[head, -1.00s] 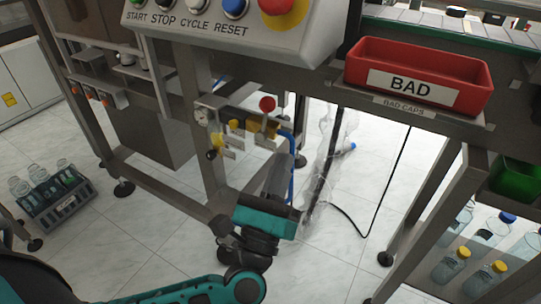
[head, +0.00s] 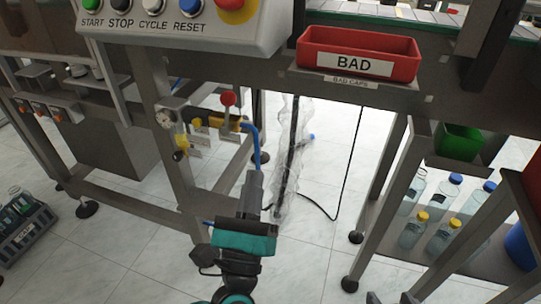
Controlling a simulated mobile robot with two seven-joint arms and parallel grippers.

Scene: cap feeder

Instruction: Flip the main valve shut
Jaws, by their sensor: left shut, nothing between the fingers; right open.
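The valve unit (head: 215,123) is mounted on the grey machine frame, below the control panel. A red ball knob (head: 228,98) stands upright on a short stem there. Yellow parts, a yellow knob (head: 181,142), a round gauge (head: 165,118) and small white tags are beside it. I cannot read the tags, so I cannot tell which part is labelled the main valve. My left gripper (head: 254,174) is shut and empty. It points up toward the unit, below and right of the red knob, apart from it in the picture. My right gripper is out of view.
A blue hose (head: 254,143) hangs from the unit close to my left gripper's tip. A clear crumpled plastic sheet (head: 290,180) hangs just right of it. A red BAD bin (head: 358,53) is above right. Bottles (head: 412,232) stand on a low shelf at right.

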